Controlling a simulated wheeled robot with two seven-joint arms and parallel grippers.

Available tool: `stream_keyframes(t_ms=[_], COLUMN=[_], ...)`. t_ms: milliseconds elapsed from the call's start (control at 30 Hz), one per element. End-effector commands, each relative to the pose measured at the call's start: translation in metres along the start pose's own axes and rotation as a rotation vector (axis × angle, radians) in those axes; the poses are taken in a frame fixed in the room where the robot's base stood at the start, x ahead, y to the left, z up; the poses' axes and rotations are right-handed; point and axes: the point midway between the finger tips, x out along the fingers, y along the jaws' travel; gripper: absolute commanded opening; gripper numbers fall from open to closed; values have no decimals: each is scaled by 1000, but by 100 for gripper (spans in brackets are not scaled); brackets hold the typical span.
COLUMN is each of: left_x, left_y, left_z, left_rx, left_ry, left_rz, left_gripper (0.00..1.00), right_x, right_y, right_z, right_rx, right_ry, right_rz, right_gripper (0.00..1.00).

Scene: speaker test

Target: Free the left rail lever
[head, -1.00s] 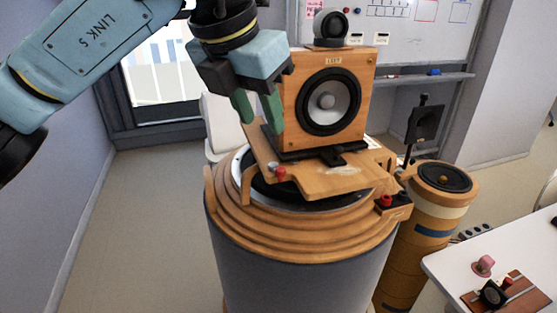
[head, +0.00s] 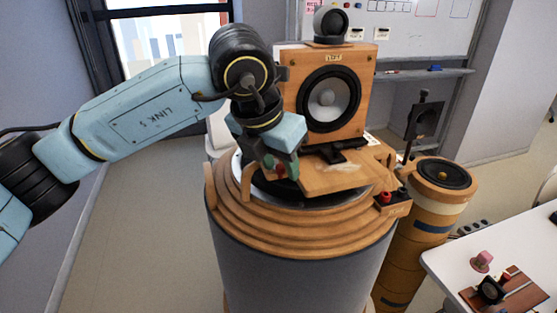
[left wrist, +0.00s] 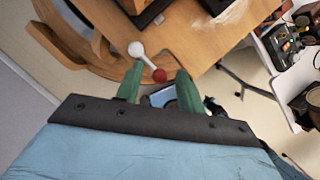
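The left rail lever, a thin metal arm with a red knob (head: 280,169), is at the left front edge of the wooden board (head: 335,182) under the wooden speaker box (head: 306,62). In the left wrist view the lever (left wrist: 147,60) runs from a white ball to the red knob. My left gripper (head: 275,166) is down at the lever, partly covering it in the head view. In the left wrist view the green fingers (left wrist: 160,72) are apart, one on each side of the red knob, with gaps visible. My right gripper is not in view.
The board sits on a round, stepped wooden stand (head: 310,232). Wooden posts (head: 210,184) rise at its left edge. Red and black knobs (head: 384,197) sit at its right. A wooden column (head: 412,240) and a white table (head: 460,262) stand to the right.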

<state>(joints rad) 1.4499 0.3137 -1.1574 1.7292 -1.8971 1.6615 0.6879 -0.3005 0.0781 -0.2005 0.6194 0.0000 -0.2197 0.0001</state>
Motion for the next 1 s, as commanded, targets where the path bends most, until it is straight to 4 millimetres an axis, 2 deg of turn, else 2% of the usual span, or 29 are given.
stream_keyframes(t_ms=[67,300,667,1000], left_x=[0,0,0,-2], left_y=[0,0,2,10], left_z=[0,0,-2,-8], left_rx=[0,0,35,238], left_ry=[0,0,0,-1], left_rz=[0,0,-14,-101], left_gripper=[32,0,0,0], right_x=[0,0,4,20], right_y=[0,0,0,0], right_z=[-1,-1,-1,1], right_rx=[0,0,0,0], right_ry=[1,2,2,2], right_rz=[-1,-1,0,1], right_gripper=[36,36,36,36])
